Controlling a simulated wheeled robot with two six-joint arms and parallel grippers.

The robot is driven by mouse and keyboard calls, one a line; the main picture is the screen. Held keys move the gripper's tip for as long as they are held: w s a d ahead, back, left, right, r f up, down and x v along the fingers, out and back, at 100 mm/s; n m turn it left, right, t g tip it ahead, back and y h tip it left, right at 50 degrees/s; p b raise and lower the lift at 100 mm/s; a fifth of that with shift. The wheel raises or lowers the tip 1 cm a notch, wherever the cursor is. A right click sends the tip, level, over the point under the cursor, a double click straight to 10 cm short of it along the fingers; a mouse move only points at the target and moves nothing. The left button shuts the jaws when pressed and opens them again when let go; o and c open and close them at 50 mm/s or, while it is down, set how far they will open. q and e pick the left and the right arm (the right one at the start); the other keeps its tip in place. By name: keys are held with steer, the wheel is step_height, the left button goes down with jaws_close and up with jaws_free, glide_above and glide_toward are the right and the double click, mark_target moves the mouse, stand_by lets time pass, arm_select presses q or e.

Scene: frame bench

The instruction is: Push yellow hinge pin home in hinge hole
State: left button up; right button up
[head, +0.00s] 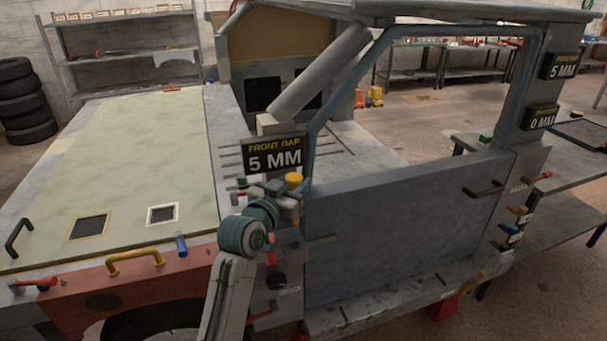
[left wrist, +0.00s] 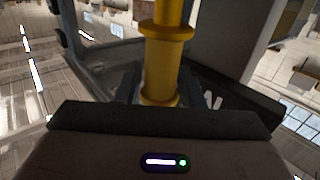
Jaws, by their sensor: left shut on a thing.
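The yellow hinge pin (head: 293,179) shows its wide cap just above my left gripper (head: 288,203), at the front edge of the grey door (head: 400,230). In the left wrist view the yellow pin (left wrist: 163,65) stands between the dark fingers of my left gripper (left wrist: 160,100), with a collar around its shaft. The gripper is shut on it. The pin's lower end and the hinge hole are hidden behind the gripper, so I cannot tell how deep the pin sits. My right gripper is not in view.
A "FRONT GAP 5 MM" sign (head: 273,157) stands just behind the gripper. The red fender (head: 150,290) with a yellow handle (head: 135,258) is to the left. Dark signs (head: 562,65) hang at the right. The hood (head: 120,170) is broad and mostly clear.

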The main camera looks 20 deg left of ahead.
arm_select(q)
steer(key=shift+w, duration=0.15)
steer(key=shift+s+a+r, duration=0.1)
steer(key=shift+s+r, duration=0.15)
steer(key=shift+s, duration=0.2)
steer(key=shift+s+a+r, duration=0.1)
steer(key=shift+s+r, duration=0.1)
steer(key=shift+s, duration=0.25)
steer(key=shift+w+d+p, duration=0.1)
steer(key=shift+w+p, duration=0.1)
steer(key=shift+p, duration=0.1)
step_height(320, 180, down, 2)
steer(key=shift+w+f+b, duration=0.15)
steer(key=shift+b, duration=0.6)
steer(key=shift+f, duration=0.35)
steer(key=shift+f+b, duration=1.2)
steer(key=shift+f, duration=0.35)
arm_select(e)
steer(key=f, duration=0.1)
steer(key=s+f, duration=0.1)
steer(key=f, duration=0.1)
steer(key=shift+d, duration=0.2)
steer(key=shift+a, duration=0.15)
